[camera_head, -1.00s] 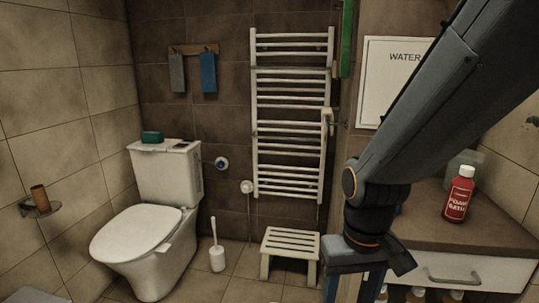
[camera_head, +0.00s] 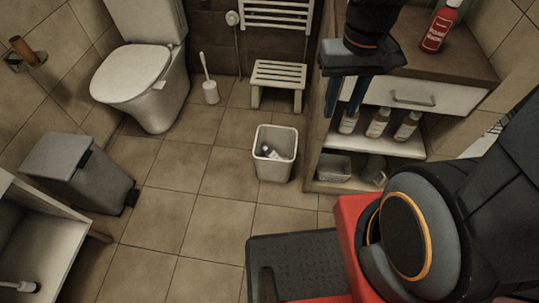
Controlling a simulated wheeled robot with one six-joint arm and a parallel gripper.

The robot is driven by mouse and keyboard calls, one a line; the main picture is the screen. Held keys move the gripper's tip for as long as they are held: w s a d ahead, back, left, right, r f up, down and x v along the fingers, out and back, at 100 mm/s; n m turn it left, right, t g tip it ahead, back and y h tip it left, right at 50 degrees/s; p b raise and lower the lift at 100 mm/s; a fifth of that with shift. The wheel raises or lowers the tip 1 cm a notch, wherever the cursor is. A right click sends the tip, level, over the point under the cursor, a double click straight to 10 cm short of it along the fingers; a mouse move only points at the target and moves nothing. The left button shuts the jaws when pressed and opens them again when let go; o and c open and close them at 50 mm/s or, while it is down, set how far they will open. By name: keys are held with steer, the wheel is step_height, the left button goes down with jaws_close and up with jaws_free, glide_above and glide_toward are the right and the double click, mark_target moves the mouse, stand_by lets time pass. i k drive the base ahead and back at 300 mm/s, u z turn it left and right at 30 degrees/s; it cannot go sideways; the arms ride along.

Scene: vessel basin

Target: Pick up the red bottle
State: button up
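The red bottle (camera_head: 437,30) with a white label stands upright on the brown countertop (camera_head: 465,62) at the upper right. Its top is cut by the picture's edge. My gripper (camera_head: 345,108) points down in front of the left end of the counter, to the left of the bottle and apart from it. Its two fingers are spread with a gap between them, and I see nothing held there.
Below the counter are a white drawer (camera_head: 450,98) and a shelf with several small bottles (camera_head: 377,123). A white bin (camera_head: 274,170) and a slatted stool (camera_head: 278,75) stand left of it. A grey pedal bin (camera_head: 75,170) stands left. The tiled floor between is mostly clear.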

mark_target(445, 18)
steer(key=u, duration=0.25)
steer(key=k, duration=0.95)
steer(key=z, duration=0.35)
